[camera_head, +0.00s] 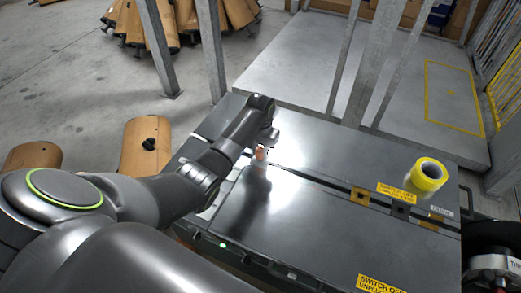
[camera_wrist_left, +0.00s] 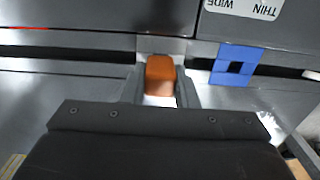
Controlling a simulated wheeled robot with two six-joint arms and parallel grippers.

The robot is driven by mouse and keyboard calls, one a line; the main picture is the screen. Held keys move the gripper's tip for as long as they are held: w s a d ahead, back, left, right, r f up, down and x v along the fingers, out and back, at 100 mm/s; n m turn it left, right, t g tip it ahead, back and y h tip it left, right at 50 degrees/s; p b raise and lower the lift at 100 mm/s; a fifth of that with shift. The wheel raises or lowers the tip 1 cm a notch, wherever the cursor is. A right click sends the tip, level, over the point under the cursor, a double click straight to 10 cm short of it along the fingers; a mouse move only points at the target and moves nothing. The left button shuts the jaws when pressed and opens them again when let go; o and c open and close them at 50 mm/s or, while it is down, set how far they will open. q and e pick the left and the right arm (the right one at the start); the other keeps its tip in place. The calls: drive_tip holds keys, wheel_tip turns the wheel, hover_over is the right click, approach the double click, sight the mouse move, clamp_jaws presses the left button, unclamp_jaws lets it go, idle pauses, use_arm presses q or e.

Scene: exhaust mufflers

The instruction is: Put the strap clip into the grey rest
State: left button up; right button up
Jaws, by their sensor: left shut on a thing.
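My left gripper (camera_head: 262,148) reaches over the left part of the dark workbench top. It is shut on a small orange-brown block, which I take to be the strap clip (camera_wrist_left: 160,72). In the left wrist view the block sits between the two grey fingers, with a pale patch below it. A grey piece (camera_wrist_left: 163,45) lies just beyond the block; I cannot tell whether it is the grey rest or whether the block touches it. In the head view the clip is small and partly hidden by the gripper. My right gripper is not in view.
A yellow tape roll (camera_head: 427,175) stands on the right of the bench top (camera_head: 300,222). Brass-coloured fittings (camera_head: 359,195) line its slot. A blue bracket (camera_wrist_left: 236,65) is right of the clip.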

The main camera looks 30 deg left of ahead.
use_arm(q)
drive_tip(key=shift+p, duration=0.45)
drive_tip(key=shift+f, duration=0.45)
idle(0.3)
drive_tip(key=o, duration=1)
drive_tip(key=shift+r, duration=0.1)
wheel_tip(320, 180, up, 13)
wheel_tip(320, 180, up, 4)
drive_tip(key=p, duration=0.3)
hover_over(261, 148)
drive_tip(key=shift+s+r, duration=0.2)
